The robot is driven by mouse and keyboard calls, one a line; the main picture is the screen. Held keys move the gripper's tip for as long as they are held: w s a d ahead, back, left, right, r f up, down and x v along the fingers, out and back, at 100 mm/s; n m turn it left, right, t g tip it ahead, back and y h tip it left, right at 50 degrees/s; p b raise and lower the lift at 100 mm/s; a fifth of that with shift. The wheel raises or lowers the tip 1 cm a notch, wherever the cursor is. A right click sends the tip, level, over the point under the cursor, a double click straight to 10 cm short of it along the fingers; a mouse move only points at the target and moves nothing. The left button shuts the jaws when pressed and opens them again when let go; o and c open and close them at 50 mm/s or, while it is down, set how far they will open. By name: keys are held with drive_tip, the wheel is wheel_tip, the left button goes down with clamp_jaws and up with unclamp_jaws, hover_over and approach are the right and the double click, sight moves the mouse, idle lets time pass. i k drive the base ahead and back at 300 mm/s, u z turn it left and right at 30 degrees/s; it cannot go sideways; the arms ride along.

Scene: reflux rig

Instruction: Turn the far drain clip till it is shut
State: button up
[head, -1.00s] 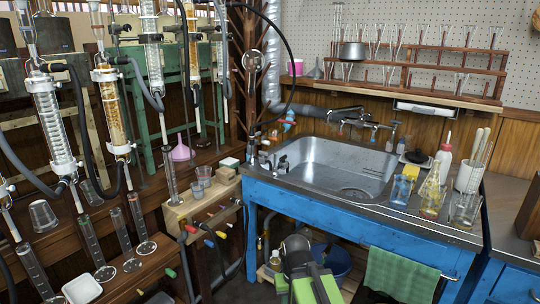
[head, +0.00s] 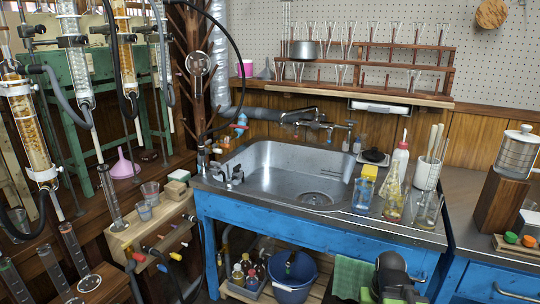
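Several small coloured clips or taps with hoses stick out at the front of a wooden block (head: 125,235) left of the sink. I cannot tell for sure which is the far drain clip, or whether any is shut. A green and dark grey part of my arm (head: 393,280) shows at the bottom, right of centre, well apart from the clips. My gripper's fingertips do not show.
A steel sink (head: 285,165) in a blue bench stands right of the block. Glassware (head: 393,200) crowds its right side. Condenser columns (head: 30,130) and cylinders stand at the left. A blue bucket (head: 292,290) and bottles sit under the sink. Dark hoses hang near the clips.

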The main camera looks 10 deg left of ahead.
sight(216, 164)
drive_tip(key=z, duration=0.25)
drive_tip(key=k, duration=1.15)
drive_tip(key=u, duration=1.05)
drive_tip(key=i, duration=1.75)
